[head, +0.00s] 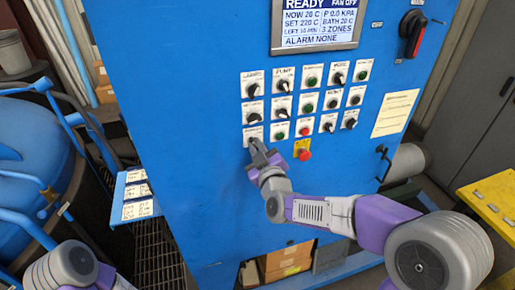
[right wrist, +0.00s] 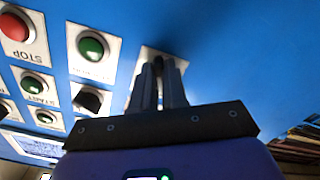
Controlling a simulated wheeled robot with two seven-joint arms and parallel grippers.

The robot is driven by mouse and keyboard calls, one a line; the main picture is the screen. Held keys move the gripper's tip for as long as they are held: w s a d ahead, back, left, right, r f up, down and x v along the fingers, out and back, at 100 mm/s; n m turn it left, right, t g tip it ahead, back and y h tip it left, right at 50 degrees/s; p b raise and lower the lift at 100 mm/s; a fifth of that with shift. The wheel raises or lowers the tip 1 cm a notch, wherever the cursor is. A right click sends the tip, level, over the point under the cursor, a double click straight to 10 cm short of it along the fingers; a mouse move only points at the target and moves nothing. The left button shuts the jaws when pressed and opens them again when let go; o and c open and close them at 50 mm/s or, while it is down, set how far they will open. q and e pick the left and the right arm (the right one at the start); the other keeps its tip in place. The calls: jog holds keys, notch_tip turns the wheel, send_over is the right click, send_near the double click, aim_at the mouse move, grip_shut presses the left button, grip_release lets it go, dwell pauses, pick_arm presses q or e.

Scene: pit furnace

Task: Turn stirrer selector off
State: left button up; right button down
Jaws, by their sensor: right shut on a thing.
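The blue control cabinet (head: 215,190) carries a panel of labelled knobs and buttons in the head view. My right gripper (head: 256,147) is at the lower-left selector, whose white plate (head: 252,131) shows just above the fingers; its label is too small to read. In the right wrist view my right gripper (right wrist: 159,68) has its fingers close together on the dark knob in front of that plate (right wrist: 181,62). The fingers hide most of the knob, so its pointing direction cannot be told. My left arm shows at the lower left of the head view, but its gripper is out of view.
Next to this selector is a green button (right wrist: 92,46), then the red STOP button (right wrist: 15,27). A red emergency button (head: 304,155) sticks out just right of my right gripper. A display (head: 318,22) is above, and a label shelf (head: 137,190) at the left.

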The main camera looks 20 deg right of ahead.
jog(key=c, duration=1.2)
grip_release()
jog(key=shift+o, duration=0.2)
jog(key=shift+s, duration=0.1)
jog(key=s, duration=0.7)
jog(key=shift+s, duration=0.2)
jog(key=shift+d, duration=0.1)
notch_tip(320, 180, down, 27)
jog(key=s+a+m+g+y+b, duration=0.1)
jog(key=a+m+g+b, duration=0.15)
jog(key=g, duration=0.55)
jog(key=s+a+f+m+g+y, duration=0.1)
jog(key=s+a+f+m+g, duration=0.1)
jog(key=s+f, duration=0.8)
jog(key=s+a+f+m+g+y+b, duration=0.1)
jog(key=s+f+m+g, duration=0.4)
jog(key=s+f, duration=0.5)
notch_tip(320, 180, down, 4)
jog(key=a+g, duration=0.1)
jog(key=g, duration=0.1)
jog(key=shift+g+y, duration=0.3)
